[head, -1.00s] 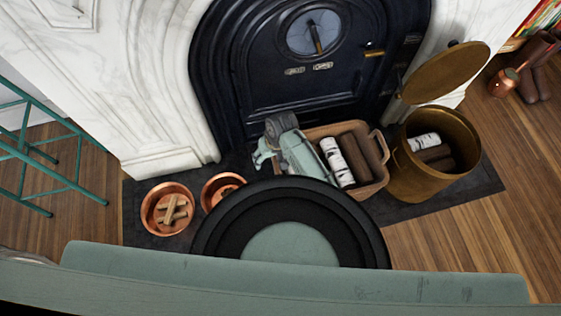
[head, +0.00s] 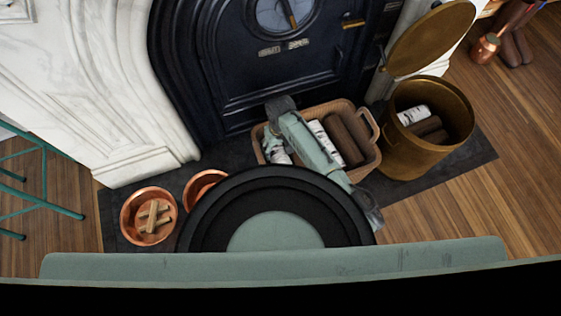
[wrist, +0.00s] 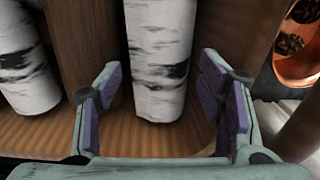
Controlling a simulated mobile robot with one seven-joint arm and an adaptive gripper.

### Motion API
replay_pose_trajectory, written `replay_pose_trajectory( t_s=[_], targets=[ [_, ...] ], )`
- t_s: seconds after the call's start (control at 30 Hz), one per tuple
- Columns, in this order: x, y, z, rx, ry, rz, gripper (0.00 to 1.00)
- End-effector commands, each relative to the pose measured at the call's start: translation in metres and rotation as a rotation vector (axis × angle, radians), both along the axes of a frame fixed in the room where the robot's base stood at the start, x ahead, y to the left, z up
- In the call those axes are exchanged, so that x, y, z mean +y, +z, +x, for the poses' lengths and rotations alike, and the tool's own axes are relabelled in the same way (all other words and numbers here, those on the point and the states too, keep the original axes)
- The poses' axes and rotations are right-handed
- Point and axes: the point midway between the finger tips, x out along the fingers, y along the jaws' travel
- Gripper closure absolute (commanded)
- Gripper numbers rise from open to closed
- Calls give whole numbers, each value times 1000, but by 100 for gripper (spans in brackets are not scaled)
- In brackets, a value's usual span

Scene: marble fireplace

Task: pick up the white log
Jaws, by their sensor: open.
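In the wrist view, a white log (wrist: 160,55) with dark bark marks extends down between the fingers of my gripper (wrist: 162,88). The gripper is open, one finger on each side of the log, with visible gaps. A second white log (wrist: 22,65) is at the left, with dark brown wood between the two. In the head view, the wicker basket (head: 369,167) holds white and brown logs. My gripper (head: 276,146) is over its left end, by a white log (head: 282,156) that it and my arm partly hide. Another white log (head: 316,131) lies farther right.
A brass bucket (head: 411,158) with its lid raised holds a white log (head: 411,116) and brown ones. Copper bowls (head: 129,222) stand left of the basket. The dark stove (head: 255,85) is behind it. Open wooden floor lies at the right.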

Motion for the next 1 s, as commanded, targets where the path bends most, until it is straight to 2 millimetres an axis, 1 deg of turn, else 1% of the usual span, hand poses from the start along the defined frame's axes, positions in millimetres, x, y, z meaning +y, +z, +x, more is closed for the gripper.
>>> replay_pose_trajectory(
  t_s=[0.03,0.1,0.23,0.33,0.53,0.6,1.0],
  targets=[
    [1,-9,-1,2,0,0,38],
    [3,-21,-1,2,1,0,38],
    [3,-37,-1,1,-1,1,38],
    [3,-42,-1,1,-1,1,38],
    [3,-42,-1,0,-1,1,38],
    [3,-42,-1,0,-1,1,44],
    [3,-42,-1,0,-1,0,71]
  ],
)
